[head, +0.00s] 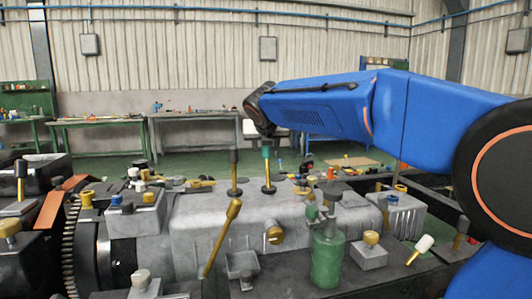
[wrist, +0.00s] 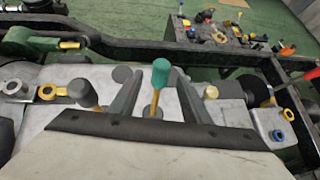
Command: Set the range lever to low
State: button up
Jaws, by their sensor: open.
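A lever with a teal knob (head: 266,152) and a dark round base stands on top of the grey gearbox housing (head: 200,220). A lever with a black knob (head: 235,157) stands to its left. No label shows which one is the range lever. In the wrist view, my gripper (wrist: 157,78) is open, with one grey finger on each side of the teal knob (wrist: 161,72). A gap shows between the knob and each finger. The dark-knobbed lever (wrist: 82,93) is outside the left finger. In the head view, my wrist is above and behind the levers, fingers not clear.
A long tilted brass-coloured lever (head: 222,237) rises in front of the housing. A green bottle-shaped part (head: 327,258) stands at the front right. A dark chassis rail (wrist: 215,55) runs behind the housing. Workbenches (head: 195,130) stand far back, with open green floor before them.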

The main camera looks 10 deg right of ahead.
jog(key=v, duration=0.7)
jog(key=shift+s+r, duration=0.25)
jog(key=shift+s, duration=0.05)
